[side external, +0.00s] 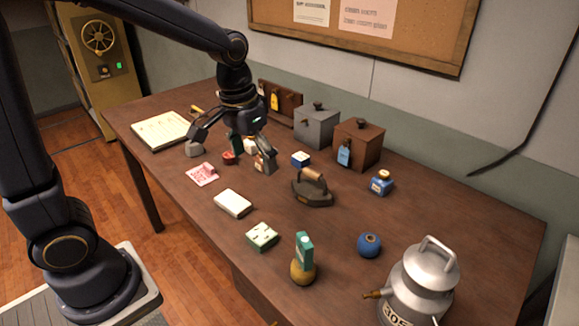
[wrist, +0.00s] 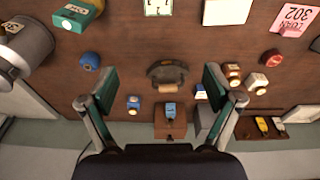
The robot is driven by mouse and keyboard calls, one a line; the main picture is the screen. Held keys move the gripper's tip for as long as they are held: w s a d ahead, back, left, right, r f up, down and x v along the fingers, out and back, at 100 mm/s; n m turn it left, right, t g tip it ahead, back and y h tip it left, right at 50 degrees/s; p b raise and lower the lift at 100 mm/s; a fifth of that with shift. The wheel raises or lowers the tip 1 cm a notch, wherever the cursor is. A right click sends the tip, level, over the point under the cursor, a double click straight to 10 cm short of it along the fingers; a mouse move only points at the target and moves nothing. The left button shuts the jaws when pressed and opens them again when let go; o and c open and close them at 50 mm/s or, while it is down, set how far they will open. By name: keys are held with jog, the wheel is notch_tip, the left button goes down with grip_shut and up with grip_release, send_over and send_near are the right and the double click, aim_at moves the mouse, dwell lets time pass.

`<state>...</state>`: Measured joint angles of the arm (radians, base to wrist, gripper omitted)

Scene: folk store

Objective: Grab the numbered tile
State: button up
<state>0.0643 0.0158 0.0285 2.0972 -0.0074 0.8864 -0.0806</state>
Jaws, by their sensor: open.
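A small pale block with dark marks on its top (side external: 262,237) lies on the table near its front edge; it is cut off at the top of the wrist view (wrist: 158,7). A pink card (side external: 202,174) lies further left and reads "LOAN 302" in the wrist view (wrist: 292,18). I cannot tell for certain which is the numbered tile. My gripper (side external: 231,156) is open and empty above the back left of the table, apart from both. In the wrist view its fingers (wrist: 158,82) are spread wide, with a dark iron (wrist: 167,73) below between them.
A plain white block (side external: 232,204) lies between card and marked block. Brown (side external: 360,142) and grey (side external: 316,127) boxes stand at the back.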

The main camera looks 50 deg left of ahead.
jog(key=g, duration=0.2)
send_over(263, 232)
notch_tip(263, 232, down, 16)
jog(key=shift+r, duration=0.2)
jog(key=shift+s+f, duration=0.1)
jog(key=shift+f, duration=3.05)
jog(key=shift+c, duration=0.3)
jog(key=c, duration=1.3)
